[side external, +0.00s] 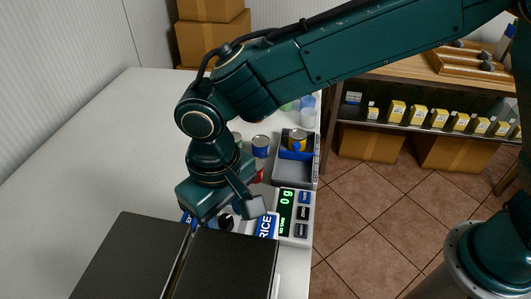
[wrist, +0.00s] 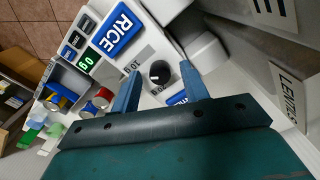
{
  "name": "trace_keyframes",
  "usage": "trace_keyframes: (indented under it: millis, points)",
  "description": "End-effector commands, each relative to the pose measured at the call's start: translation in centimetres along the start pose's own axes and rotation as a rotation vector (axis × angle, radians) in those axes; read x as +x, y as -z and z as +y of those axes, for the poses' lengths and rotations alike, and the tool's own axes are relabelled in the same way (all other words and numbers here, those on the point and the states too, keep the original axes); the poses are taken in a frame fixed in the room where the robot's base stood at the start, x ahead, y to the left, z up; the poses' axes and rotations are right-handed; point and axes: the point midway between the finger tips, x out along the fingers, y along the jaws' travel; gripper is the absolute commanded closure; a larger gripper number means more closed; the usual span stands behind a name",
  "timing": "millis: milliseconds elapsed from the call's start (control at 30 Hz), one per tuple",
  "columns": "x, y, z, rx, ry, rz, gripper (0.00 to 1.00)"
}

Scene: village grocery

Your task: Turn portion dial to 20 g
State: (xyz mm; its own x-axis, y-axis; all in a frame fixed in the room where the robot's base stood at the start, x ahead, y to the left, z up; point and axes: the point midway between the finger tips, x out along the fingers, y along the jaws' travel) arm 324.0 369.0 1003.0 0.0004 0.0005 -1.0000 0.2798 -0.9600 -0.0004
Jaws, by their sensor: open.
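The portion dial is a small round black knob (wrist: 160,72) on a white panel. The dial also shows in the side view (side external: 227,222), partly hidden by my wrist. My gripper (wrist: 161,68) is open, with one blue finger on each side of the dial; I cannot tell whether either finger touches it. The green display (side external: 286,198) reads 0 g.
A blue RICE sign (wrist: 121,28) stands close beside the dial. Dark flat panels (side external: 225,264) lie in front. A grey tray (side external: 311,173) with a yellow-and-blue can (side external: 297,141) and another can (side external: 260,146) are behind. The counter's left side is clear.

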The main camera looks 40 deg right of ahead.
Motion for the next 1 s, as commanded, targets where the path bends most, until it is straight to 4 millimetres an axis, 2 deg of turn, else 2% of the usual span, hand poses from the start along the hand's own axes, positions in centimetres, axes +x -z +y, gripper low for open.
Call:
trace_keyframes:
  millis: [200,267,433,467,767,1000]
  points:
    - [0.04,0.00,0.00,0.000,0.000,0.000,0.55]
    - [0.03,0.00,0.00,0.000,0.000,0.000,0.65]
    - [0.01,0.00,0.00,0.000,0.000,0.000,0.98]
    - [0.01,0.00,0.00,0.000,0.000,0.000,1.00]
    - [-0.01,0.01,0.01,-0.022,0.000,0.000,1.00]
    - [-0.04,0.01,0.01,-0.113,0.000,0.000,1.00]
